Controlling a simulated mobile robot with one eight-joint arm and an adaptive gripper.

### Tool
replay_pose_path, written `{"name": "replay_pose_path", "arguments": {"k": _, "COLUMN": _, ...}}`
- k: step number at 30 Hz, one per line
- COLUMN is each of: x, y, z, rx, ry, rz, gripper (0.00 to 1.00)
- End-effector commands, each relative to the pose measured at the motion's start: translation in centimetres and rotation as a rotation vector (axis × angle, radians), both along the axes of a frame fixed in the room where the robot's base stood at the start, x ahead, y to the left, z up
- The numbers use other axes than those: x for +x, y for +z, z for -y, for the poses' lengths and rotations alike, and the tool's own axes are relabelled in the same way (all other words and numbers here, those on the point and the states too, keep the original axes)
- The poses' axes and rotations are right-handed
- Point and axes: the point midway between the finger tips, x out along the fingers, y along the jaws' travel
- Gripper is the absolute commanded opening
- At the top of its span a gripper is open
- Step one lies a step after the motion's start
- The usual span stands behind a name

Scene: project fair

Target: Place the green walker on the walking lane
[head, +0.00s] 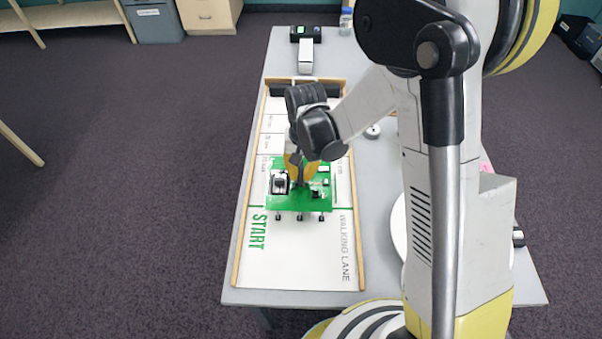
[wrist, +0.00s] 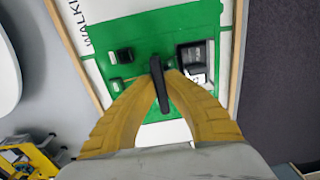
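The green walker (head: 318,205) is a flat green plate with black and white parts on top and small dark feet along its near edge. It is over the white walking lane (head: 300,265), by the green START line. I cannot tell whether its feet touch the lane. My gripper (head: 299,182) comes down on it from above. In the wrist view, the yellow fingers of my gripper (wrist: 162,80) close on a black upright bar at the middle of the walker (wrist: 130,30). The far part of the lane is partly hidden by my arm.
Wooden rails (head: 243,215) edge the lane on the grey table (head: 380,285). A white round disc (head: 397,225) lies right of it, partly behind my arm. A yellow device (wrist: 28,158) shows in the wrist view. A small white-and-black device (head: 306,55) stands beyond the lane.

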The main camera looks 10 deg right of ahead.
Motion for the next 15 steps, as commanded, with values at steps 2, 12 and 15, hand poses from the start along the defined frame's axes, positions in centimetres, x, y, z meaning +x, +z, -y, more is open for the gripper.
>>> {"name": "replay_pose_path", "arguments": {"k": 2, "x": 0.0, "y": 0.0, "z": 0.0, "rx": -0.001, "ry": 0.0, "rz": 0.0, "gripper": 0.27}}
{"name": "replay_pose_path", "arguments": {"k": 12, "x": 0.0, "y": 0.2, "z": 0.0, "rx": -0.001, "ry": 0.0, "rz": 0.0, "gripper": 0.27}}
{"name": "replay_pose_path", "arguments": {"k": 15, "x": 0.0, "y": 1.3, "z": 0.1, "rx": -0.001, "ry": 0.0, "rz": 0.0, "gripper": 0.27}}
